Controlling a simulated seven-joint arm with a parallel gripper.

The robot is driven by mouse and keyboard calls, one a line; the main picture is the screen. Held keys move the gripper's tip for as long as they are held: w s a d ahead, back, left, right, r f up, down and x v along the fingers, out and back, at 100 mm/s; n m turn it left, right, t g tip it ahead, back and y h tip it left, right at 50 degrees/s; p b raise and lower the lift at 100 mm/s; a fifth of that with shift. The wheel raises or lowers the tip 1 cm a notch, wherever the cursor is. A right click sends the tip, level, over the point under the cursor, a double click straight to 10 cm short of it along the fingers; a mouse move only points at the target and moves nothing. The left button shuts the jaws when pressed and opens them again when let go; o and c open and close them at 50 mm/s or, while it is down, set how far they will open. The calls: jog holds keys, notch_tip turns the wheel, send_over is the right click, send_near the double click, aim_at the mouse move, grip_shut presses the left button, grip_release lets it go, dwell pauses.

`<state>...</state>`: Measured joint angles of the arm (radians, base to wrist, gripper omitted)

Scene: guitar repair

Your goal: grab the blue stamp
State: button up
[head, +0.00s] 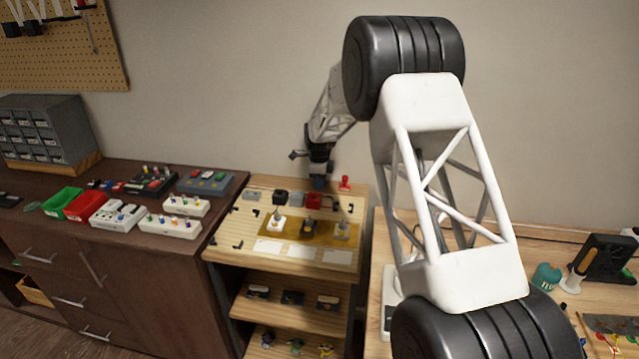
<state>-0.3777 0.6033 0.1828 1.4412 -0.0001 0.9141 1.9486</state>
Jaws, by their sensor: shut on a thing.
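My gripper (318,174) is at the back of the light wooden stamp table, pointing down. It is shut on the blue stamp (318,185), a small dark blue shape directly under its fingers. The stamp is small in the picture, and its upper part is hidden by the fingers. I cannot tell whether its base touches the table or hangs just above it. A red stamp (345,182) stands upright just to the right of it.
Black, grey and red blocks (313,201) sit in a row in front of my gripper. A yellow mat (262,230) with several small stands and white cards (302,251) lie nearer. The left bench holds a green bin (62,199), a red bin (86,206) and pedals.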

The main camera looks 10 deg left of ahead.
jog(key=shift+s+r, duration=0.1)
jog(key=shift+r, duration=0.1)
jog(key=shift+r, duration=0.15)
notch_tip(320, 180, up, 11)
jog(key=shift+s+f, duration=0.1)
jog(key=shift+f, duration=0.05)
jog(key=s, duration=1.9)
jog(key=shift+s, duration=0.3)
